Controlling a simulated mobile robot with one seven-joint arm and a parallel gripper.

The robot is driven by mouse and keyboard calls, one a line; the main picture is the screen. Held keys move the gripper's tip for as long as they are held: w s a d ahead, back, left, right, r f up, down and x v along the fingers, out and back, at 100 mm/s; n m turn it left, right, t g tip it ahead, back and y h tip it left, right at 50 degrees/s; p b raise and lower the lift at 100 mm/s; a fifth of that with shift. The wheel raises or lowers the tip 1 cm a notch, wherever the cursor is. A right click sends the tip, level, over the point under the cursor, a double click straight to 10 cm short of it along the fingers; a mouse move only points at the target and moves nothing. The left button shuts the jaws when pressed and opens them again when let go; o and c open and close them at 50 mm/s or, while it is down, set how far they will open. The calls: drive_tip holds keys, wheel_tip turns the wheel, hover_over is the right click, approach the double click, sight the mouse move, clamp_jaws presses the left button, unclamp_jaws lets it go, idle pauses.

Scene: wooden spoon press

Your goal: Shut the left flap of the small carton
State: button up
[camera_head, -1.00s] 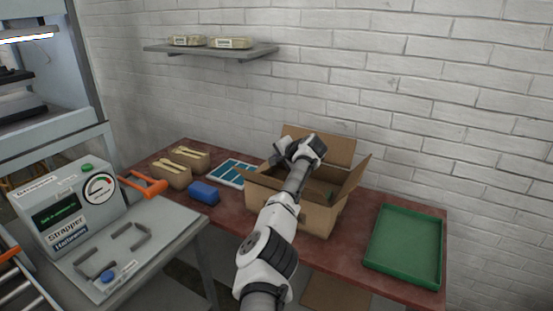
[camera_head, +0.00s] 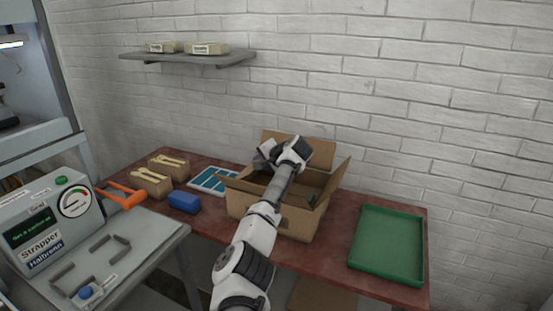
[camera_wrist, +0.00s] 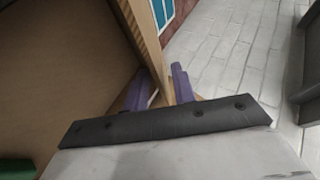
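The small carton (camera_head: 272,213) is an open brown cardboard box on the red table. Its back flap (camera_head: 312,153) stands up and its right flap (camera_head: 334,182) leans outward. Its left flap (camera_head: 232,177) sticks out to the left, partly behind my arm. My gripper is above the carton's left back part in the head view, its fingertips hidden there. In the wrist view my gripper (camera_wrist: 159,75) has its two purple fingers apart, on either side of a cardboard panel (camera_wrist: 143,38) that looks like the left flap. I cannot tell whether they touch it.
A blue-panelled white tray (camera_head: 213,181), a blue block (camera_head: 184,202) and two boxes of wooden cutlery (camera_head: 152,183) lie left of the carton. A green tray (camera_head: 388,272) is at the right. The strapper machine (camera_head: 47,225) stands at the far left.

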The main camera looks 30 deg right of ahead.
drive_tip(key=b+v, duration=0.2)
drive_tip(key=v, duration=0.9)
drive_tip(key=shift+r, duration=0.1)
